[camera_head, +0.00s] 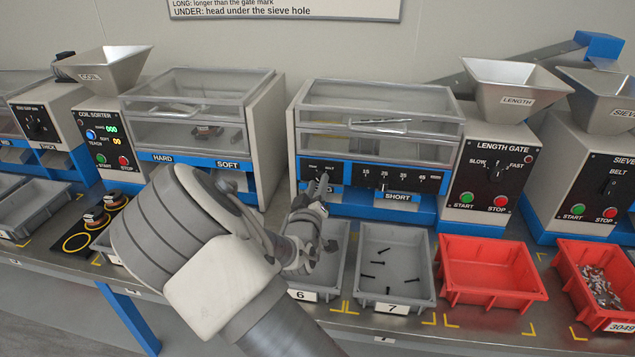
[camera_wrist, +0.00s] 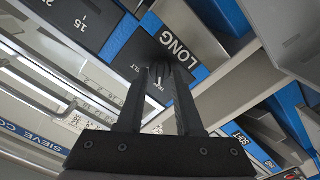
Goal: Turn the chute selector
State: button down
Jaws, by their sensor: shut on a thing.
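In the head view my gripper (camera_head: 320,188) reaches the left end of the length gate's panel (camera_head: 350,174), and my arm covers part of the machine's lower left.
Below the panel stand grey tray 6 (camera_head: 334,285) and grey tray 7 (camera_head: 427,275), with several dark screws in tray 7. Red bins (camera_head: 490,270) stand to the right. The length gate control box (camera_head: 493,165) is right of the panel; the coil sorter (camera_head: 105,135) is at left.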

jog(key=shift+n, duration=0.3)
dwell(0.4)
jog(key=c, duration=0.9)
grip_release()
jog(key=shift+s, duration=0.1)
jog(key=s+a, duration=0.1)
jog(key=s, duration=0.4)
jog(key=s+a+p, duration=0.1)
jog(key=s, duration=0.5)
jog(key=s+a+p, duration=0.1)
jog(key=s, duration=0.5)
jog(key=shift+a, duration=0.15)
jog(key=shift+f, duration=0.1)
